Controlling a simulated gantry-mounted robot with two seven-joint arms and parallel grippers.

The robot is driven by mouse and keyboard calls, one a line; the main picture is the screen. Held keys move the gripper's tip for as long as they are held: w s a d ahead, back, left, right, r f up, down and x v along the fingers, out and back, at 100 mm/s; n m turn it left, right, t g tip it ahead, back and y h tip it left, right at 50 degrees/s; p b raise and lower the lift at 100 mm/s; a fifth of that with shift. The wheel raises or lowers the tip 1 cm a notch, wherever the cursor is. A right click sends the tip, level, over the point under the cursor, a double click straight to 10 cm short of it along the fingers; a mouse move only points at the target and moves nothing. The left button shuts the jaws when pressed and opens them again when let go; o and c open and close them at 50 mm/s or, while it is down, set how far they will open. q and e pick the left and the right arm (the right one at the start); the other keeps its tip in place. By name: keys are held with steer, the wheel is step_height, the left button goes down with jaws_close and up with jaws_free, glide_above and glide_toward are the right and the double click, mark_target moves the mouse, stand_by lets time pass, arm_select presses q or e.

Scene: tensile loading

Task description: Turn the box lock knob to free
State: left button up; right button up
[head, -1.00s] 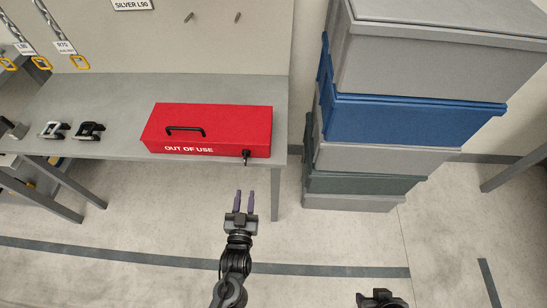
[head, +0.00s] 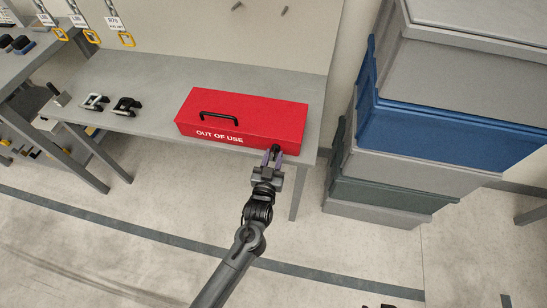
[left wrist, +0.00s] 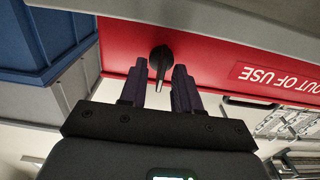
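The red box (head: 243,118) marked OUT OF USE, with a black top handle, sits on the grey table. Its black lock knob (left wrist: 161,62) is on the front face, near the right end in the head view. My left gripper (head: 272,157) is at the box's front right with its two purple fingers apart. In the left wrist view, the fingers (left wrist: 158,88) stand open on either side of the knob's pointed end, with small gaps visible. My right gripper (head: 370,306) barely shows at the bottom edge of the head view, too little to read its fingers.
The grey table (head: 165,85) also holds two small clamp-like parts (head: 112,104) left of the box. A tall stack of crates (head: 440,120) stands on the floor to the right. The floor in front of the table is clear.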

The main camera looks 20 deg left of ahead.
arm_select(q)
steer(key=shift+w+a, duration=0.1)
steer(key=shift+w, duration=0.05)
jaws_close()
stand_by(0.4)
